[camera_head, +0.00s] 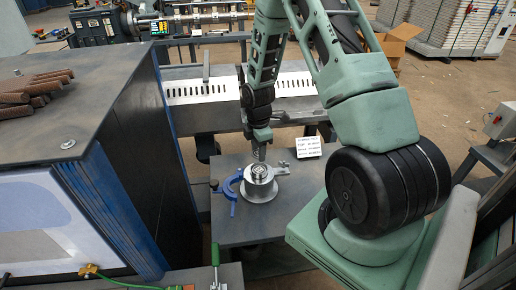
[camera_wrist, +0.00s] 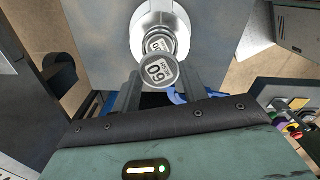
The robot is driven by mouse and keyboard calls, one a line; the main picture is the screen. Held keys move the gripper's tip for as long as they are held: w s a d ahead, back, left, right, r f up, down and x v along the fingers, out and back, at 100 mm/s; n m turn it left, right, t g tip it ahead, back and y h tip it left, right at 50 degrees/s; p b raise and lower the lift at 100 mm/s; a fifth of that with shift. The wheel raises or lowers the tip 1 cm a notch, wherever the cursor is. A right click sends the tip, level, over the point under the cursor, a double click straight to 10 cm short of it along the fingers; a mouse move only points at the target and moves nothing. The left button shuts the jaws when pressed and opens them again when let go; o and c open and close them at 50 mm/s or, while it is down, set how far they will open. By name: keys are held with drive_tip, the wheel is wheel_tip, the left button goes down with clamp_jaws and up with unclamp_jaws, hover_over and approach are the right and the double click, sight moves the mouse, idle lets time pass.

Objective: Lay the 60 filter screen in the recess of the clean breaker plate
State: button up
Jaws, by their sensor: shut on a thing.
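My gripper (camera_wrist: 161,82) is shut on the 60 filter screen (camera_wrist: 158,72), a small grey disc with "60" on its face, held between the two fingertips. In the head view, my gripper (camera_head: 261,156) points down just over the breaker plate (camera_head: 260,190), a pale round metal piece with a wide flange on the small table. In the wrist view, the pale plate (camera_wrist: 143,22) lies beyond the held screen, which overlaps its near side. Another grey disc-like face with marks (camera_wrist: 158,43) shows in the plate's middle, partly hidden. I cannot tell whether the held screen touches it.
A blue clamp-like piece (camera_head: 231,187) stands at the plate's left and a metal lever (camera_head: 284,168) at its right. A white text card (camera_head: 308,147) stands at the back of the table (camera_head: 240,228). A dark cabinet (camera_head: 135,130) bounds the left. The table front is bare.

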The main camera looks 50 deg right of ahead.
drive_tip(key=shift+f+b, duration=1.75)
drive_tip(key=shift+f, duration=1.25)
drive_tip(key=o, duration=1)
drive_tip(key=shift+o, duration=0.2)
drive_tip(key=shift+r, duration=0.1)
drive_tip(key=shift+r+p, duration=3.05)
drive_tip(key=shift+r, duration=0.45)
